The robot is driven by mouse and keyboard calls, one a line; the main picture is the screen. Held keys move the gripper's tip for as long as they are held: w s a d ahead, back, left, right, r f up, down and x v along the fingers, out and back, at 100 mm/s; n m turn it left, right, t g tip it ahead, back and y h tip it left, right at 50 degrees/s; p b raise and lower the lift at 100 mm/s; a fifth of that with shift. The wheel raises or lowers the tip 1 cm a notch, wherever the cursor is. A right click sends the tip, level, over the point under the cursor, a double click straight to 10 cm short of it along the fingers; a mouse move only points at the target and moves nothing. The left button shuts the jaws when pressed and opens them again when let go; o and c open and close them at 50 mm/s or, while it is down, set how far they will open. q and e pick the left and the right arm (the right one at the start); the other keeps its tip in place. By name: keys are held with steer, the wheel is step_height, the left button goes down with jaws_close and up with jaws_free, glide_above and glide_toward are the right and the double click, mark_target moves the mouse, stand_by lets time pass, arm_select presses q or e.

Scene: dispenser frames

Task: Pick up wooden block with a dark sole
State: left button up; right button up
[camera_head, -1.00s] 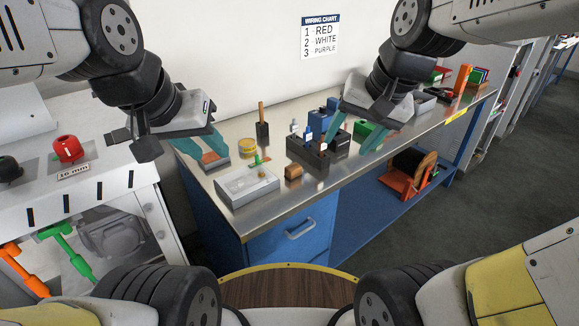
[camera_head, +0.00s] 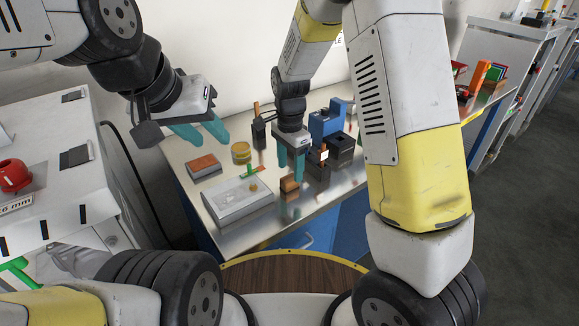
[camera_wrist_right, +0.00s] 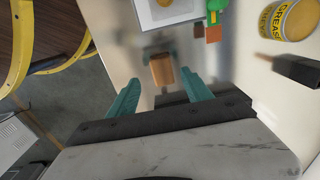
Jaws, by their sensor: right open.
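A small wooden block (camera_head: 289,185) stands on the metal bench top near its front edge. In the right wrist view, the wooden block (camera_wrist_right: 162,71) lies ahead between the two teal fingers. I cannot clearly make out its dark sole. My right gripper (camera_head: 291,170) is open and points down above and just behind the block, not closed on it. It also shows in the right wrist view (camera_wrist_right: 160,88), with its fingers apart. My left gripper (camera_head: 212,138) is open and empty above the back left of the bench.
A dark holder (camera_head: 318,168) stands close right of my right gripper. A blue device (camera_head: 324,124) is further back.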

mark_target(289, 178)
steer(key=f, duration=0.5)
steer(key=shift+w+a+f, duration=0.1)
steer(key=shift+w+f, duration=0.05)
steer(key=shift+w, duration=0.05)
steer(key=shift+c, duration=0.2)
jaws_close()
steer(key=shift+r, duration=0.5)
steer(key=r, duration=0.1)
steer(key=s+r, duration=0.1)
steer(key=shift+a+r, duration=0.1)
steer(key=shift+r, duration=0.25)
steer(key=s, duration=0.5)
steer(key=s+a+r, duration=0.1)
steer(key=s, duration=0.4)
steer(key=s+a, duration=0.1)
steer(key=s, duration=0.3)
steer(key=shift+s+a+r, duration=0.15)
steer(key=shift+s, duration=0.25)
